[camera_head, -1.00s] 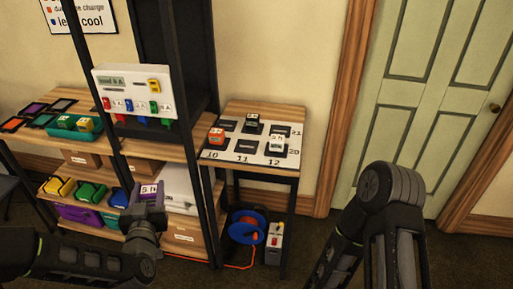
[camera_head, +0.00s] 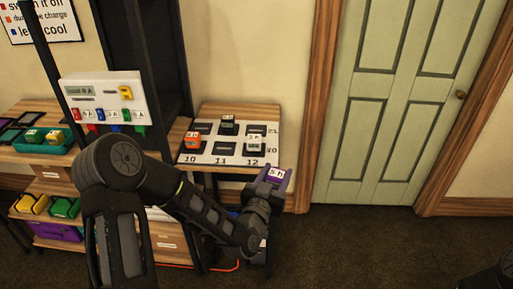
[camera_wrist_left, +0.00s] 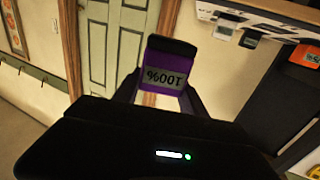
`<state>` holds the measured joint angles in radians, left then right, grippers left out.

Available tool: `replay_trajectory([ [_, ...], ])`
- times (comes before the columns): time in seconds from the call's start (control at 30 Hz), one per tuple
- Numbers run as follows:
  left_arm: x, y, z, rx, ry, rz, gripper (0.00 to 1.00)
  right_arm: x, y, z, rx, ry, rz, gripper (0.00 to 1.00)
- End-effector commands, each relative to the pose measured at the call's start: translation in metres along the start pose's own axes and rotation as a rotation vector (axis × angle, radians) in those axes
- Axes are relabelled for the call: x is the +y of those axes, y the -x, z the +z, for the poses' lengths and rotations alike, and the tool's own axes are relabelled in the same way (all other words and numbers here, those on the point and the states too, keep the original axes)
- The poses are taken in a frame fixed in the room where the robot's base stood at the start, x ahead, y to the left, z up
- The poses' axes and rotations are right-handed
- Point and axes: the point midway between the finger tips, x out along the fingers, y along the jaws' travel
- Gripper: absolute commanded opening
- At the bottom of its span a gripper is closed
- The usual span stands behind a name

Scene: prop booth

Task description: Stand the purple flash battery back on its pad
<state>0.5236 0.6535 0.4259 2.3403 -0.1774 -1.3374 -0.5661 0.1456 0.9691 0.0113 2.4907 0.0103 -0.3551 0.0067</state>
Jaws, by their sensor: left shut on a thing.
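The purple flash battery (camera_head: 275,178) is in my left gripper (camera_head: 270,190), in front of the small table at its right front corner and apart from it. Its white label faces up in the head view. In the left wrist view the battery (camera_wrist_left: 165,65) sits between the fingers of my left gripper (camera_wrist_left: 160,95), with a grey "100%" display reading upside down. The numbered white board (camera_head: 222,160) on the small table has several dark pads. An orange battery (camera_head: 192,141), a black one (camera_head: 228,125) and a pale one (camera_head: 255,143) stand on it.
A white charger box (camera_head: 103,95) stands on the shelf unit at left. A door (camera_head: 385,100) is at right. The floor before it is clear.

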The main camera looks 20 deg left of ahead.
Motion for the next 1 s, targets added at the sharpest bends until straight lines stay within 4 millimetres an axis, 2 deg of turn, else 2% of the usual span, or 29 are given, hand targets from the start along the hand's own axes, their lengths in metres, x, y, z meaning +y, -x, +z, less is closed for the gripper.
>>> replay_trajectory([
  [0.43, 0.000, 0.000, -0.001, 0.003, 0.000, -0.001, 0.00, 0.000, 0.000, 0.000, 0.000, 0.001, 0.000, 0.36],
  [0.57, -0.004, -0.002, 0.004, 0.004, -0.001, -0.007, 0.00, 0.003, -0.007, 0.000, 0.000, 0.000, 0.000, 0.36],
  [0.67, -0.011, -0.006, 0.011, 0.006, -0.001, -0.018, 0.00, 0.008, -0.021, -0.001, 0.001, 0.000, -0.001, 0.36],
  [0.77, -0.024, -0.013, 0.022, 0.007, -0.004, -0.040, 0.00, 0.016, -0.043, -0.002, 0.002, 0.000, -0.001, 0.36],
  [0.87, -0.044, -0.023, 0.034, 0.010, -0.003, -0.073, 0.00, 0.026, -0.072, -0.003, 0.003, -0.001, -0.002, 0.36],
  [1.0, -0.085, -0.040, 0.047, 0.013, -0.004, -0.141, 0.00, 0.043, -0.119, -0.005, 0.006, -0.001, -0.004, 0.36],
])
